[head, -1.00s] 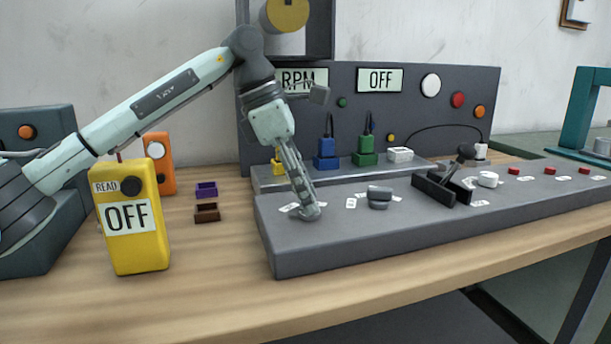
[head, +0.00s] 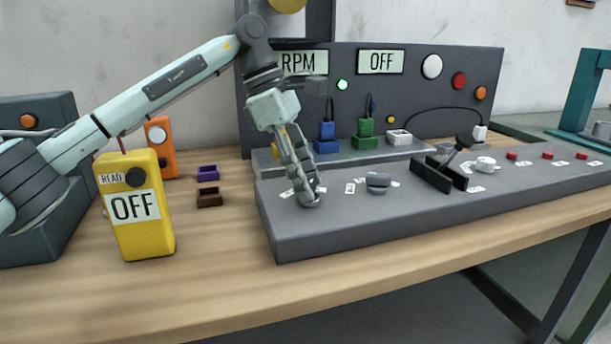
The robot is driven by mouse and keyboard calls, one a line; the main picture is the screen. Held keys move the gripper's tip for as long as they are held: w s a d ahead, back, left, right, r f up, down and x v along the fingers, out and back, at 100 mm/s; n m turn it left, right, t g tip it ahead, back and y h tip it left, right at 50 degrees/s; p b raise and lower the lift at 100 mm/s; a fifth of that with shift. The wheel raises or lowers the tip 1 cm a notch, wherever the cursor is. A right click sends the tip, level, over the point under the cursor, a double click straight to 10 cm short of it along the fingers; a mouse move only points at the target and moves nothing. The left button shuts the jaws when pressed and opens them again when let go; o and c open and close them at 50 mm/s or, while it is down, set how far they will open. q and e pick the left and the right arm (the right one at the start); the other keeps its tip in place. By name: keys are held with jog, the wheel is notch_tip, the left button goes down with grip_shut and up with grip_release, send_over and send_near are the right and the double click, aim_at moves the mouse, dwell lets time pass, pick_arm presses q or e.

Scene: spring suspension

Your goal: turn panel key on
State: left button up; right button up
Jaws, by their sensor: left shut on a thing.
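The grey control panel (head: 350,215) lies on the bench. My left gripper (head: 309,198) points down at the panel's left end, with its fingertips low at the surface by a small white label. It is shut on the panel key, which is mostly hidden by the fingers. The green lamp (head: 342,85) on the upright back panel is lit. The display (head: 380,61) beside it reads OFF. My right gripper is not in view.
A grey knob (head: 377,183) stands just right of my left gripper, then a black lever (head: 456,153). A yellow meter (head: 139,207) reading OFF stands at the left. Purple and brown trays (head: 209,198) lie between. The front bench strip is clear.

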pick_arm(q)
jog(key=o, duration=1.2)
jog(key=shift+c, duration=0.2)
jog(key=v, duration=1.2)
jog(key=shift+a+f, duration=0.1)
